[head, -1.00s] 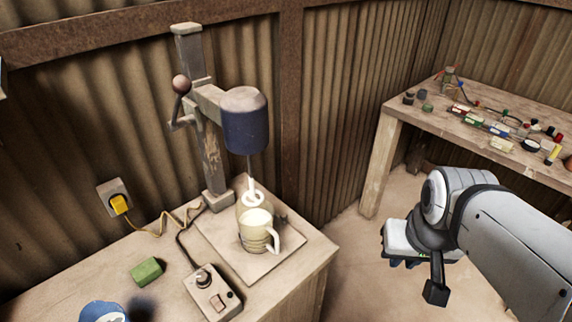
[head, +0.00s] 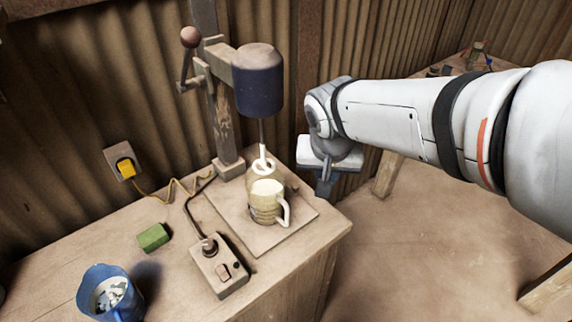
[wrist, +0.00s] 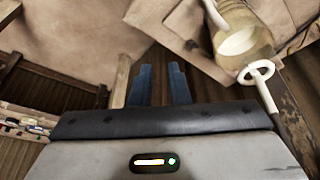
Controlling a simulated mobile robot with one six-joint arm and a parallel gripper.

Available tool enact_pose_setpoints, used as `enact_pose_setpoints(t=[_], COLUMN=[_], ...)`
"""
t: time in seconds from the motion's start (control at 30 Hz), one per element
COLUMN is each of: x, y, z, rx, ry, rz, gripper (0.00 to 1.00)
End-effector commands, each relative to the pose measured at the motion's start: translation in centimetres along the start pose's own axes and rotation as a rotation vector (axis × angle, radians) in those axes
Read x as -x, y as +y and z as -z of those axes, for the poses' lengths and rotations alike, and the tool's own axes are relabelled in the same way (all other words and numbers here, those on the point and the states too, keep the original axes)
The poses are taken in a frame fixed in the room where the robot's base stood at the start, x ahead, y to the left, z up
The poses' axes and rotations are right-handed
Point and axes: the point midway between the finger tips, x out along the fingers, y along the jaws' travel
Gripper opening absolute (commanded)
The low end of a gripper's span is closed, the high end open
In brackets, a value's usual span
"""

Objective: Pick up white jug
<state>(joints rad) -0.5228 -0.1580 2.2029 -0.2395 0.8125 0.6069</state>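The jug (head: 264,204) is pale, cream-tinted and see-through, with a white handle on its right side and white contents. It stands upright on the flat base of the mixer stand, below the mixer's white ring-shaped stirrer (head: 263,163). In the wrist view the jug (wrist: 232,32) is at the upper right, partly cut off by the frame edge. My gripper (head: 325,188) is to the right of the jug, apart from it. In the wrist view its two blue fingers (wrist: 160,70) have a narrow gap between them and hold nothing.
The mixer's dark blue motor head (head: 258,82) hangs above the jug on a wooden post (head: 224,125). A switch box (head: 218,268), green block (head: 153,237) and blue jug (head: 108,293) are on the bench. A second table (head: 450,66) stands at the back right.

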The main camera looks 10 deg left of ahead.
Motion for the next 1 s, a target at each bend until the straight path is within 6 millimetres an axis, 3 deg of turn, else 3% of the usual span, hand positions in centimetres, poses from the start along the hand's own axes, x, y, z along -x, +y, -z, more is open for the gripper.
enact_pose_setpoints(t=[0.03, 0.1, 0.2, 0.3, 0.57, 0.8, 1.0], x=[-1.0, -1.6, -2.1, -2.4, -5.1, -8.6, -10.0], y=[-2.5, -5.1, -7.8, -9.2, -9.5, -9.5, -9.6], z=[0.3, 0.7, 1.0, 1.1, 1.2, 1.4, 1.5], rx=[0.018, 0.022, 0.023, 0.022, 0.019, 0.019, 0.019], ry=[0.009, 0.023, 0.040, 0.047, 0.048, 0.046, 0.049], rz=[0.007, 0.015, 0.026, 0.031, 0.031, 0.030, 0.032], gripper=[0.15, 0.15, 0.15, 0.15, 0.15, 0.15, 0.15])
